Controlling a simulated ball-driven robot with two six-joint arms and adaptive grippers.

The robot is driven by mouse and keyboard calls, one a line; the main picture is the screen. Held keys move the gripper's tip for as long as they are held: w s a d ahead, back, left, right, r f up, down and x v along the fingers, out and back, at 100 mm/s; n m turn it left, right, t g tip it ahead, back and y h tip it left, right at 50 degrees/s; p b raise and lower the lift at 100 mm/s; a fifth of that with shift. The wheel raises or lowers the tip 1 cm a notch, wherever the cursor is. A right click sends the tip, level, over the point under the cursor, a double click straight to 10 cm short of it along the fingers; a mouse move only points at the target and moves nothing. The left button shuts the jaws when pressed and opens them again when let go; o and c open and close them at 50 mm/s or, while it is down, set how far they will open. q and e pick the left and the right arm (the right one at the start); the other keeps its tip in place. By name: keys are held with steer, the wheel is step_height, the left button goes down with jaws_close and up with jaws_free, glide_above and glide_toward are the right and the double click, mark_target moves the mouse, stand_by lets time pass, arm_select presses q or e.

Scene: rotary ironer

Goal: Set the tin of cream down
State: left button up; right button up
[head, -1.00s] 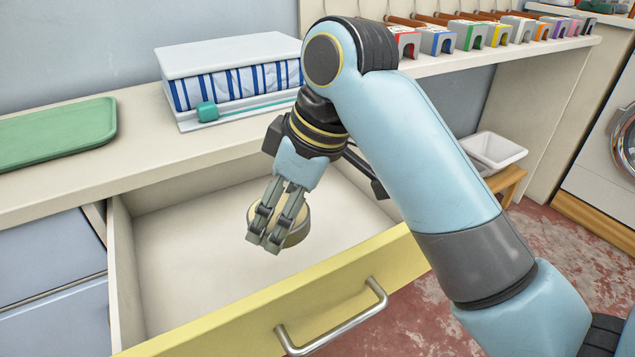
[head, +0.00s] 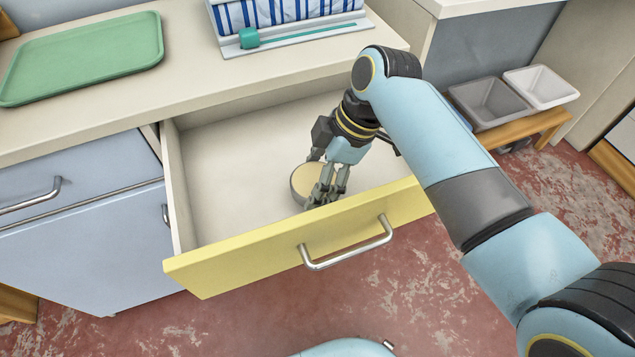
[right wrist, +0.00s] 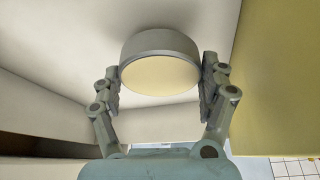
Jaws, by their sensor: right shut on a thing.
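The tin of cream (head: 305,182) is round, with a pale cream face and a grey-brown side. It is inside the open yellow-fronted drawer (head: 225,258), near its front. My right gripper (head: 325,195) is shut on the tin, with fingers in front of part of it. In the right wrist view the tin (right wrist: 160,75) sits between the two fingers of my right gripper (right wrist: 161,84), one on each side. I cannot tell whether the tin touches the drawer floor (head: 230,165). My left gripper is not in view.
A green tray (head: 85,55) and a blue-striped stack (head: 270,12) are on the counter above the drawer. The drawer's left part is bare. Grey (head: 490,102) and white (head: 541,86) bins stand on a wooden bench to the right.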

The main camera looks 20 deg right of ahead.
steer(key=shift+f, duration=1.35)
steer(key=shift+f+b, duration=0.15)
steer(key=shift+b, duration=0.15)
steer(key=o, duration=1.3)
steer(key=p+v, duration=0.2)
steer(key=v, duration=1)
steer(key=shift+d+p, duration=0.1)
steer(key=shift+p, duration=0.2)
